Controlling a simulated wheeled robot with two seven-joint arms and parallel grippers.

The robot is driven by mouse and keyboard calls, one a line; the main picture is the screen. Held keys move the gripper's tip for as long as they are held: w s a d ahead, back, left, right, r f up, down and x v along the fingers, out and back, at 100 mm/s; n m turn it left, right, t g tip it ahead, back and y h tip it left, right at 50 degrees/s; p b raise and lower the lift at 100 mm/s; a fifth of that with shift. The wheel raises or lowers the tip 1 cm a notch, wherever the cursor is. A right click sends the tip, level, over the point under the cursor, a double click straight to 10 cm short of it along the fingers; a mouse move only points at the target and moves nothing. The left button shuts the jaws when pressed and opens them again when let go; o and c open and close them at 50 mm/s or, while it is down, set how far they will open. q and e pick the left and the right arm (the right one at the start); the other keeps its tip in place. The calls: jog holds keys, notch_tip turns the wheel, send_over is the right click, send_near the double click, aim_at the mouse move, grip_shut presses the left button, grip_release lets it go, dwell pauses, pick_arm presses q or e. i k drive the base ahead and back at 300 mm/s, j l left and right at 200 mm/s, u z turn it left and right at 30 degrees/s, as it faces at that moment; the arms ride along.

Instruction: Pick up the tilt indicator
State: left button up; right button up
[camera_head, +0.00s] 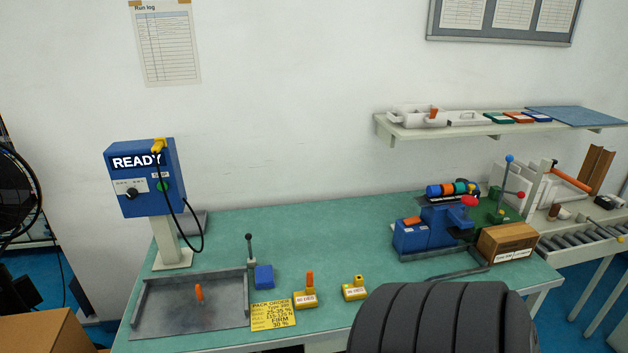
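I cannot tell for certain which item is the tilt indicator. Small candidates stand at the front of the green table (290,222). One is a yellow block with an upright orange piece (305,299) and a white label. Another is a yellow block with a short yellow stub (354,291), also labelled. A small blue block (264,276) stands to their left, and a dark rod with a knob (250,252) stands behind it. The labels are too small to read. Neither of my grippers is in view.
A grey tray (165,312) holds an orange peg (199,293). A yellow pack order card (273,315) lies beside it. A blue READY box (145,178) stands back left. A blue machine (432,232) and a cardboard box (507,242) occupy the right. The table's middle is clear.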

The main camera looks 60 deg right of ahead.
aim_at(356, 290)
jog(key=k+l+z, duration=0.1)
jog(key=z, duration=2.05)
jog(key=j, duration=0.1)
